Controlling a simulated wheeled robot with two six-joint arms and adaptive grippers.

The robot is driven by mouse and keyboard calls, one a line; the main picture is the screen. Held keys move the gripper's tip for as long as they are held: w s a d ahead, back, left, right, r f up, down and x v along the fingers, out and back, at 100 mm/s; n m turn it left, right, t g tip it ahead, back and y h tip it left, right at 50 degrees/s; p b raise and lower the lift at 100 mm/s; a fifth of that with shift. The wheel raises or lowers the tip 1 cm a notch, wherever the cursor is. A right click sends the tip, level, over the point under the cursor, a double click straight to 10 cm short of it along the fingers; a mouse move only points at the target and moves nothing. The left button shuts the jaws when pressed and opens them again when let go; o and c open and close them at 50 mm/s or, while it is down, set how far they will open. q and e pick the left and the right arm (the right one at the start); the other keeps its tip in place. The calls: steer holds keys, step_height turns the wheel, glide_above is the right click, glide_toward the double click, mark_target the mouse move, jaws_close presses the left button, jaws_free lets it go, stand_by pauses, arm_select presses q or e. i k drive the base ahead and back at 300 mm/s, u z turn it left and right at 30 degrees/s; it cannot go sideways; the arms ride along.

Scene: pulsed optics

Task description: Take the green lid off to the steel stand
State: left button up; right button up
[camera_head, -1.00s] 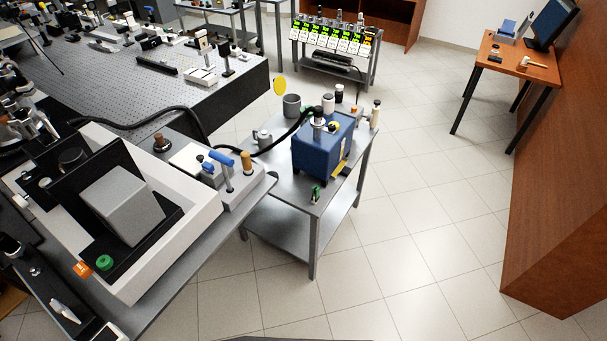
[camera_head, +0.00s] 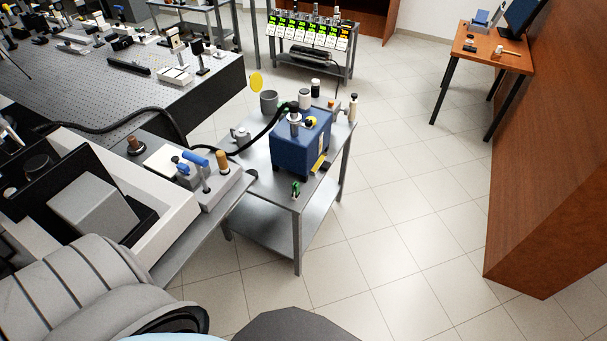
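I see no clear green lid in the present view. A small green piece (camera_head: 296,188) stands at the front corner of a steel stand (camera_head: 279,218), but I cannot tell if it is a lid. The steel stand is a two-level metal table with a blue box (camera_head: 301,143) on it. The white machine (camera_head: 165,215) at left has a black recess with a grey block (camera_head: 88,207). Its front corner, where a round green part showed earlier, is hidden behind a large grey link of my arm. Neither gripper is in view.
A grey pot (camera_head: 269,102), several bottles and a black hose (camera_head: 265,132) are on or over the steel stand. An optical table (camera_head: 120,95) is at back left. A wooden cabinet (camera_head: 545,190) stands at right. The tiled floor (camera_head: 400,220) between is clear.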

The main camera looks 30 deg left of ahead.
mark_target(248, 159)
steer(key=u, duration=0.05)
steer(key=i, duration=4.65)
steer(key=u, duration=1.65)
steer(key=i, duration=1.45)
steer(key=u, duration=1.5)
steer(key=i, duration=0.3)
steer(key=u, duration=1.3)
steer(key=i, duration=0.7)
steer(key=u, duration=0.05)
